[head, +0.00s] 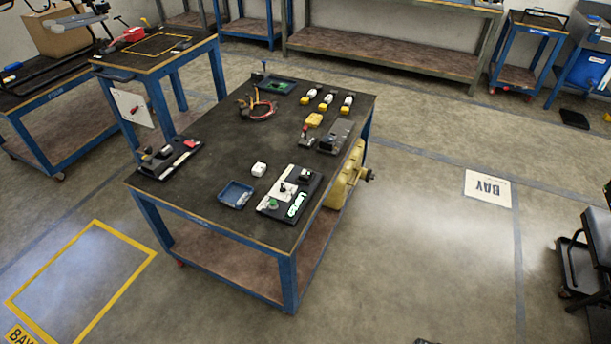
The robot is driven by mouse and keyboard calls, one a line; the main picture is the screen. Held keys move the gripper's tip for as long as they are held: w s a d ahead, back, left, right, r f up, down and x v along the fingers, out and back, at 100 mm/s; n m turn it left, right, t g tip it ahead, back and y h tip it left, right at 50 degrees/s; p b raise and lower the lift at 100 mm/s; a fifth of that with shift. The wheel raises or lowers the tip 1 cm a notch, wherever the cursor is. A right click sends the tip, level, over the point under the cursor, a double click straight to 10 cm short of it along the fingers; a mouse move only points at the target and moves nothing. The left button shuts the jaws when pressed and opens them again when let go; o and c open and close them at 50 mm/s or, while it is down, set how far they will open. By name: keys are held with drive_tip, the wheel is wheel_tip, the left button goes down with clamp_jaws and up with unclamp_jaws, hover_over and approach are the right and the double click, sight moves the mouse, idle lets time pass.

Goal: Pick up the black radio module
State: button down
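Several dark items lie on the blue-framed work table (222,130), and none is clearly marked as the black radio module. A dark grey box (336,136) sits near the table's right edge, with a small red-topped part (307,138) beside it. Another black unit (168,158) with a red part is at the left edge. I cannot tell which is the module. My gripper is not in view.
A blue tray (235,194), a white block (259,169), a yellow block (313,120), a cable bundle (257,107) and several white-and-yellow items (328,100) share the tabletop. Its middle is mostly clear. A second table (155,52) stands behind left. Open floor surrounds the front and right.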

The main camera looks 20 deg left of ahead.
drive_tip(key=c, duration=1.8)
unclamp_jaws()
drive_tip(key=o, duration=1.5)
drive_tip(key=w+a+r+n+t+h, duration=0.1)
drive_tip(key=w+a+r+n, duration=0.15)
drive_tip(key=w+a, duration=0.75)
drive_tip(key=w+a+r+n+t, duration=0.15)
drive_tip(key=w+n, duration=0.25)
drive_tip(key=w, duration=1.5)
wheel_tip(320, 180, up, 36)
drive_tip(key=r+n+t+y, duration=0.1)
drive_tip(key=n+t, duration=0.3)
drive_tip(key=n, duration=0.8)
hover_over(306, 172)
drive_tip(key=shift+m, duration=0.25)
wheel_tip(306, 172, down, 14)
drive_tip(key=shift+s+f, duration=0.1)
